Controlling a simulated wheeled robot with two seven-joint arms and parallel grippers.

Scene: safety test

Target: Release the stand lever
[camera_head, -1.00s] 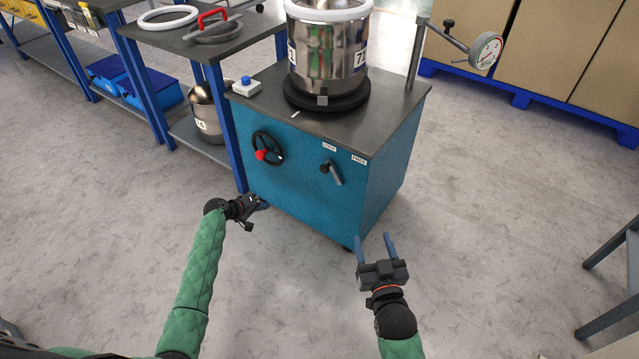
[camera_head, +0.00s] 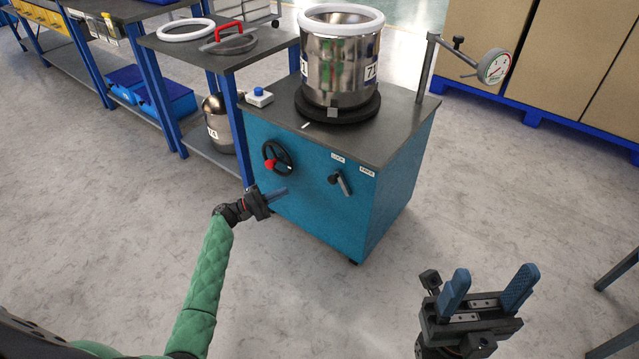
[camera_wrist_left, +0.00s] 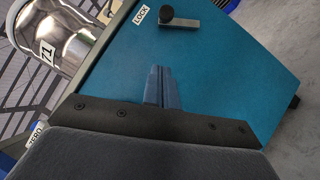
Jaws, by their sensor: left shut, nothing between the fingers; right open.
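The stand (camera_head: 300,200) is a teal cabinet with a dark top. Its lever (camera_head: 341,183) is on the front face under the LOCK (camera_head: 338,158) and FREE (camera_head: 367,171) labels, its grey arm slanting down to the right from a black knob. In the left wrist view the lever (camera_wrist_left: 178,23) lies near the top, beside the LOCK label. My left gripper (camera_head: 283,192) is shut and empty, in front of the stand, left of and apart from the lever. Its closed fingers show in the left wrist view (camera_wrist_left: 160,88). My right gripper (camera_head: 488,292) is open and empty at lower right.
A black handwheel with a red knob (camera_head: 271,164) is on the stand's front, left of the lever. A steel pot (camera_head: 338,75) stands on top, with a dial gauge (camera_head: 494,68) on an arm at right. A side table (camera_head: 200,50) adjoins. Floor in front is clear.

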